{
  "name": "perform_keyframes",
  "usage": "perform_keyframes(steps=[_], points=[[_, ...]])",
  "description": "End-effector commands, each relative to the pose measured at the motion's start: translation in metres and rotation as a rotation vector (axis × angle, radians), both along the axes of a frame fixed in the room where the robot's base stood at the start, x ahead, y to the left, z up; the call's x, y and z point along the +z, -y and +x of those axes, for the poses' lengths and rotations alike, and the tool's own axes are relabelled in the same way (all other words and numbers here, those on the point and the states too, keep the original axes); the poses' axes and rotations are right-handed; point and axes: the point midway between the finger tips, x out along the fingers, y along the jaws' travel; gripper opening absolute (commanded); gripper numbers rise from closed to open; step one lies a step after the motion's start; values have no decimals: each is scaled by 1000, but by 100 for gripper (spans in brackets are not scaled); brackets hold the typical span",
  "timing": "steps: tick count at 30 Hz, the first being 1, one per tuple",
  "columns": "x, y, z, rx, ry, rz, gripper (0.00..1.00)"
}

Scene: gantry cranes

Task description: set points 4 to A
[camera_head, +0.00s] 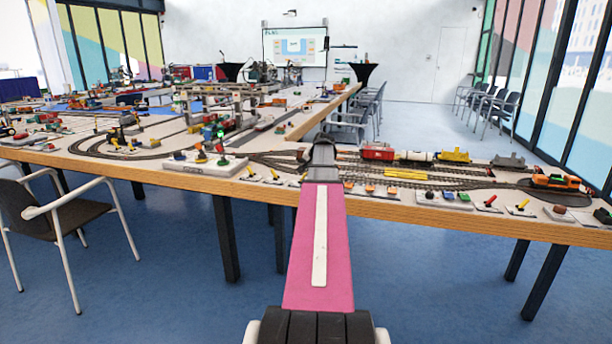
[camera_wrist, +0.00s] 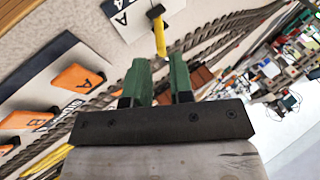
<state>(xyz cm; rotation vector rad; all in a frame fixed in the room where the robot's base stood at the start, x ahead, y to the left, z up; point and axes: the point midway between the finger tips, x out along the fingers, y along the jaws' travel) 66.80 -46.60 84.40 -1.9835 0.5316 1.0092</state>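In the wrist view a yellow lever (camera_wrist: 160,36) with a black end stands by a white plate (camera_wrist: 128,12) marked A. My gripper (camera_wrist: 160,72) has two green fingers with a gap between them. It is open and empty, and the lever appears just beyond the fingertips, in line with the gap. I cannot tell its depth. No number 4 is readable. In the head view my gripper's fingers are hidden behind my pink arm. Small yellow levers (camera_head: 250,171) stand along the table's front edge, left of my arm.
Model tracks (camera_head: 440,180) and a train with a red wagon (camera_head: 377,152) lie behind the front edge. An orange locomotive (camera_head: 555,180) stands at right. A chair (camera_head: 60,215) is at left.

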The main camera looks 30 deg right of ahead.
Motion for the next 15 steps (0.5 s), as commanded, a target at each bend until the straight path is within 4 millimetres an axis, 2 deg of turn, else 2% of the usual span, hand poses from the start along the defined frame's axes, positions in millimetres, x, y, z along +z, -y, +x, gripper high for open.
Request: perform_keyframes(steps=[6, 15], points=[[30, -1, -23, 0, 1, 0, 21], [45, 0, -33, 1, 0, 1, 21]])
